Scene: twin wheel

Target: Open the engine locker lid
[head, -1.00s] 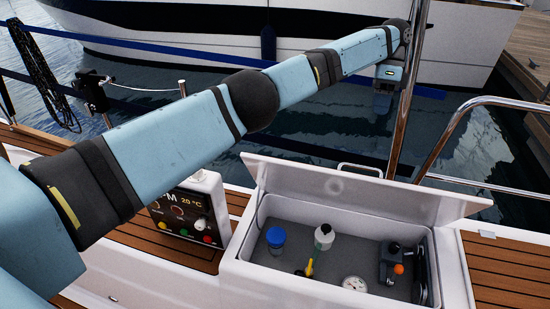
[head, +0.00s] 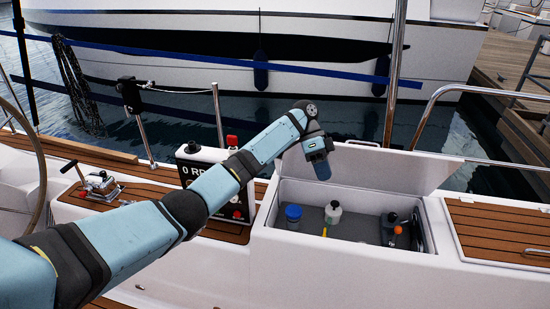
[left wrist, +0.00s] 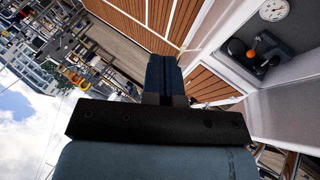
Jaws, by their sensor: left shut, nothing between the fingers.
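The white engine locker lid (head: 375,166) stands raised and tilted back behind the open locker (head: 345,250), with a handle at its top edge. In the locker are a blue-capped jar (head: 293,214), a white-topped bottle (head: 333,212) and a device with an orange knob (head: 391,230). My left gripper (head: 322,172) hangs over the left part of the lid in the head view; I cannot tell if it touches. In the left wrist view its fingers (left wrist: 165,78) are shut together and empty. The locker's gauge (left wrist: 273,9) shows at the upper right there. My right gripper is not in view.
A control panel box (head: 215,170) stands left of the locker, partly behind my left arm. A steel post (head: 396,75) and curved rail (head: 440,100) rise behind and right of the lid. Teak decking (head: 500,235) lies to the right.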

